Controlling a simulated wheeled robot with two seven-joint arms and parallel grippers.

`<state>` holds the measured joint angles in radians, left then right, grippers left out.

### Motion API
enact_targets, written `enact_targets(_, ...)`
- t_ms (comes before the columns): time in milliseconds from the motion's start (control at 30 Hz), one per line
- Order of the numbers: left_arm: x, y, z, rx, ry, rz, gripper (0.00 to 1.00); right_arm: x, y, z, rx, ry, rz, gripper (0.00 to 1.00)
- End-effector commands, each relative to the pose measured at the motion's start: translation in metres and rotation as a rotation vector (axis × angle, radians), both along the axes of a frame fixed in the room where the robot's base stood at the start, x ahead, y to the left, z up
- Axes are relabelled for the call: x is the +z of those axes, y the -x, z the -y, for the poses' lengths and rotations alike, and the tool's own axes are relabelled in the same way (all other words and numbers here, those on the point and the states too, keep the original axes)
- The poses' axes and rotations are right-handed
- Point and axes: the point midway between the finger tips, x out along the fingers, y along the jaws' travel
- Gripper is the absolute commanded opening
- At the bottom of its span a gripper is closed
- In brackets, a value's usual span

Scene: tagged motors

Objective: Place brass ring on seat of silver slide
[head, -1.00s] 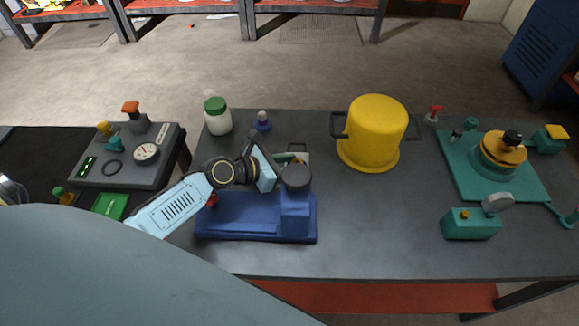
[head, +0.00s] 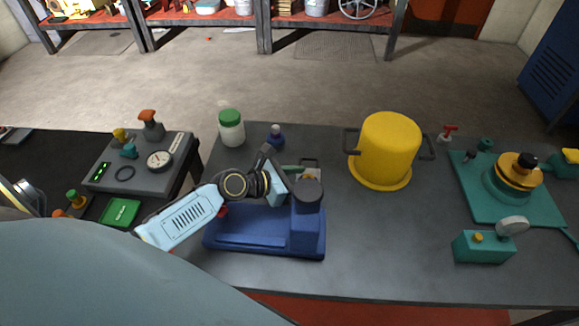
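My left arm comes in from the left, light blue with a dark wrist. I cannot make out a brass ring or a silver slide for sure. A brass-coloured round part (head: 517,170) sits on a green fixture at the right. My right gripper is not in view.
A yellow pot (head: 390,147) with dark handles stands right of the machine. A green-capped jar (head: 231,131) and a small blue bottle (head: 276,137) stand behind it. A grey gauge panel (head: 150,182) is at the left.

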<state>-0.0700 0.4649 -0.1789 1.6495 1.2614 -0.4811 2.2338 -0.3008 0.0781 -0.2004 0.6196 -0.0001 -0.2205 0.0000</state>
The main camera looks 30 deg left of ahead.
Motion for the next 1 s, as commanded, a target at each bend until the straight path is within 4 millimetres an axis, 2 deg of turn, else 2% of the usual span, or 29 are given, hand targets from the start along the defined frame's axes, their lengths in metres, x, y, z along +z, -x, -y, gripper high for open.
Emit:
enact_targets(600,0.042,0.083,-0.053,-0.001,0.001,-0.002,0.5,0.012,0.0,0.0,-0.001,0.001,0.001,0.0)
enact_targets(800,0.049,0.093,-0.059,-0.001,0.001,0.001,0.5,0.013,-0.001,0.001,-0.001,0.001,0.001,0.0)
enact_targets(1000,0.049,0.093,-0.06,0.0,0.001,0.002,0.5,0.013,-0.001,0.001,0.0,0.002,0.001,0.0)
